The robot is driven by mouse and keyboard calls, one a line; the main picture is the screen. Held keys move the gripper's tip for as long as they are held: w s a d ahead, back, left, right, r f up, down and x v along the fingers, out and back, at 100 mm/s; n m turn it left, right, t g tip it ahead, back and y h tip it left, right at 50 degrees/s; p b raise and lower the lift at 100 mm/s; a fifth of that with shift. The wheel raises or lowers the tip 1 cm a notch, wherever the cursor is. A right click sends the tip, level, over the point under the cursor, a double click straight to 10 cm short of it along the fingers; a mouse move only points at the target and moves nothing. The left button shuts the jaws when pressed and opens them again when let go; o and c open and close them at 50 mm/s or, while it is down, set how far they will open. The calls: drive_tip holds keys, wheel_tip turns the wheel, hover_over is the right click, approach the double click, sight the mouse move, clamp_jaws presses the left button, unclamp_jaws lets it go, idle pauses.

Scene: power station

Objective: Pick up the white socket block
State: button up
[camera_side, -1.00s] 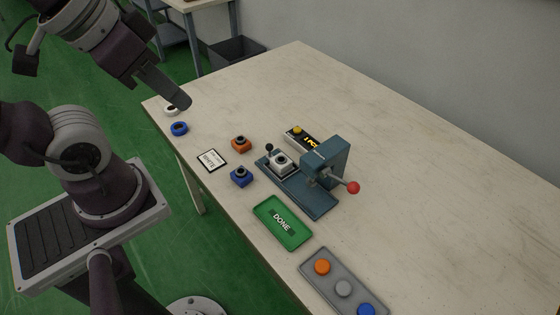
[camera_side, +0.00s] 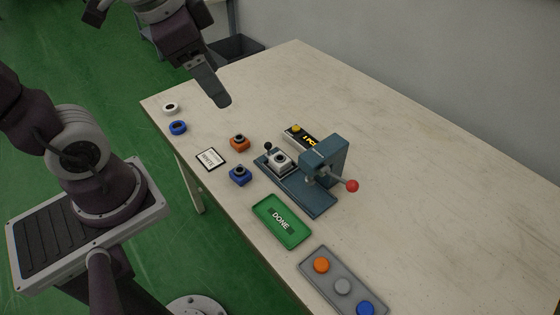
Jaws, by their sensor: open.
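The white socket block (camera_side: 280,162) sits on the blue-grey press fixture (camera_side: 312,197), beside a small black-knobbed lever (camera_side: 268,147). A dark round opening shows on its top. My gripper (camera_side: 221,103) is open and empty, above the table's far left part, up and left of the block and clear of it. Its fingers overlap in this view, so the gap between them is hidden.
An orange block (camera_side: 239,142) and a blue block (camera_side: 240,175) stand left of the fixture, near a white label card (camera_side: 210,159). White (camera_side: 170,108) and blue (camera_side: 178,127) rings lie far left. The press head (camera_side: 328,160) with red-knobbed handle (camera_side: 352,186) rises right of the block. A green DONE tray (camera_side: 282,221) lies in front.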

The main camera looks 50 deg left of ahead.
drive_tip(key=w+a+f+m+g, duration=0.2)
drive_tip(key=w+f+m, duration=0.4)
drive_tip(key=w, duration=0.4)
drive_tip(key=m+g, duration=0.2)
drive_tip(key=m, duration=0.5)
hover_over(280, 158)
wheel_tip(280, 158, down, 18)
drive_tip(key=shift+m, duration=0.5)
wheel_tip(280, 158, down, 9)
drive_tip(key=shift+r, duration=0.2)
clamp_jaws()
drive_tip(key=shift+w+r, duration=0.1)
drive_tip(key=shift+r, duration=0.05)
